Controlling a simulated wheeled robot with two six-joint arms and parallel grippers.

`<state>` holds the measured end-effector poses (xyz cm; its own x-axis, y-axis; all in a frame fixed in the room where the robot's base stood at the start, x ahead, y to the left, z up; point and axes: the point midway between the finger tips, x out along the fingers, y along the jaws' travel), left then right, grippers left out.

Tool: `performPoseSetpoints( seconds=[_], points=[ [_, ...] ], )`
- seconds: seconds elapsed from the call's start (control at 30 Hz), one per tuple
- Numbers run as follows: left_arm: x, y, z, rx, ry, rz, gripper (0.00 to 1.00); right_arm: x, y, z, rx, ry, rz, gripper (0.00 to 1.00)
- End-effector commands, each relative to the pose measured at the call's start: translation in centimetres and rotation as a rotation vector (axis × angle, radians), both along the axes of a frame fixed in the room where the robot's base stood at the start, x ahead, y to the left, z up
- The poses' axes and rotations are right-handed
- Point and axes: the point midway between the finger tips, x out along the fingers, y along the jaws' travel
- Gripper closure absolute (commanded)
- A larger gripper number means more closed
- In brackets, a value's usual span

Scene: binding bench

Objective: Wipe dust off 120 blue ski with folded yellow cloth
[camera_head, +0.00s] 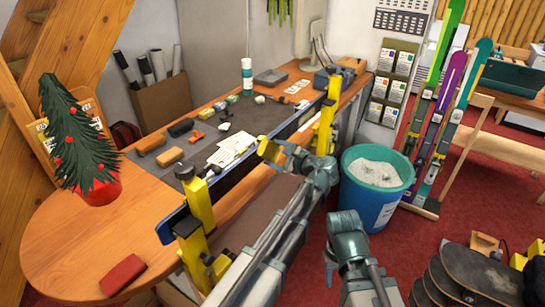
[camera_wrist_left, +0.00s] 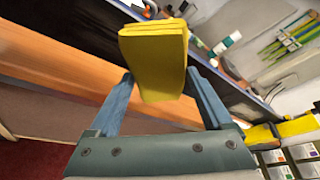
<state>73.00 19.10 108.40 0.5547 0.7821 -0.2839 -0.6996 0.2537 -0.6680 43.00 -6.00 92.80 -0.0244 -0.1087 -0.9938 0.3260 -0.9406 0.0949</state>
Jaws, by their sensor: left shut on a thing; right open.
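The blue ski (camera_head: 232,182) lies lengthwise along the front of the bench, held in yellow clamps (camera_head: 200,203) (camera_head: 327,115). Any dust on it is too small to make out. My left gripper (camera_head: 279,153) is shut on the folded yellow cloth (camera_head: 268,150). The cloth also shows in the left wrist view (camera_wrist_left: 155,60), layered and sticking out between the fingers. In the head view the cloth overlaps the middle of the ski; I cannot tell whether they touch. My right gripper (camera_head: 332,262) is low at the front, away from the ski, its fingers hard to make out.
The bench (camera_head: 75,245) carries a dark mat with brushes, blocks and papers behind the ski. A small decorated tree (camera_head: 75,145) and a red block (camera_head: 122,274) are at the left. A teal-rimmed bin (camera_head: 377,207) stands right of my left arm; several skis (camera_head: 440,100) stand beyond.

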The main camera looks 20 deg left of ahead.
Motion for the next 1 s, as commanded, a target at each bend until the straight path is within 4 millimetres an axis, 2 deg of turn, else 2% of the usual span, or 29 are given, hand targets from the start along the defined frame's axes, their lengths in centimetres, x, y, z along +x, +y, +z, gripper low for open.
performPoseSetpoints(
  seconds=[0.13, 0.47, 0.83, 1.0],
  points=[
    [1.4, -0.4, 0.0, 0.000, 0.000, 0.000, 0.61, 0.0, 0.0, 0.0, 0.000, 0.000, 0.000, 0.53],
    [1.9, -0.5, 0.0, 0.001, 0.000, 0.001, 0.61, 0.0, 0.0, 0.0, 0.000, 0.000, 0.000, 0.53],
    [4.7, -1.5, 0.0, 0.001, 0.000, 0.001, 0.61, 0.0, 0.0, 0.0, 0.000, 0.000, 0.000, 0.53],
    [5.2, -1.7, 0.0, 0.001, 0.000, 0.001, 0.61, 0.0, 0.0, 0.0, 0.000, 0.000, 0.000, 0.53]
  ],
)
